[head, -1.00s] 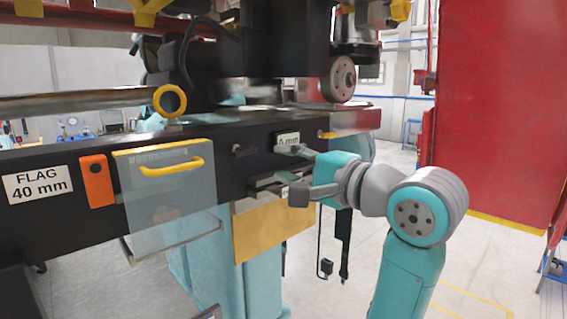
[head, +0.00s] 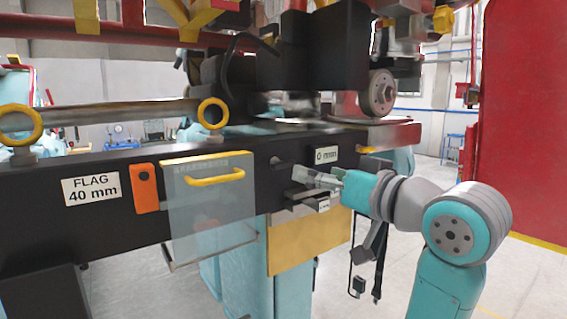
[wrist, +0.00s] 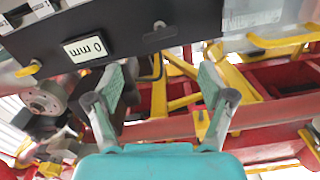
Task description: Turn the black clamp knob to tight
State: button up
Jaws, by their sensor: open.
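The black clamp knob (head: 279,162) sticks out of the front of the dark beam, left of the "0 mm" label (head: 326,155). In the upside-down wrist view the small knob (wrist: 159,27) shows near the beam's lower edge, right of the label (wrist: 85,48). My gripper (head: 338,214) is in front of the beam, below and right of the knob. Its two fingers (wrist: 162,70) are spread with nothing between them. The knob lies beyond the fingertips and apart from them. I see no mark that tells its setting.
A clear panel with a yellow handle (head: 215,177), an orange block (head: 145,188) and a "FLAG 40 mm" label (head: 91,188) are left of the knob on the beam. A tan plate (head: 308,243) hangs below. A red panel (head: 522,130) stands at right. Floor shows below my arm.

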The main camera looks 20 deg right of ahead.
aim_at(286, 163)
jog(key=w+a+n, duration=0.1)
jog(key=w, duration=0.2)
jog(key=w+a+n, duration=0.1)
jog(key=w, duration=0.3)
jog(key=w+a+n, duration=0.1)
jog(key=w, duration=0.2)
jog(key=shift+w+a, duration=0.2)
jog(key=shift+a, duration=0.1)
jog(key=shift+r, duration=0.1)
jog(key=c, duration=1.2)
jog(key=shift+o, duration=0.2)
jog(key=shift+m, duration=0.5)
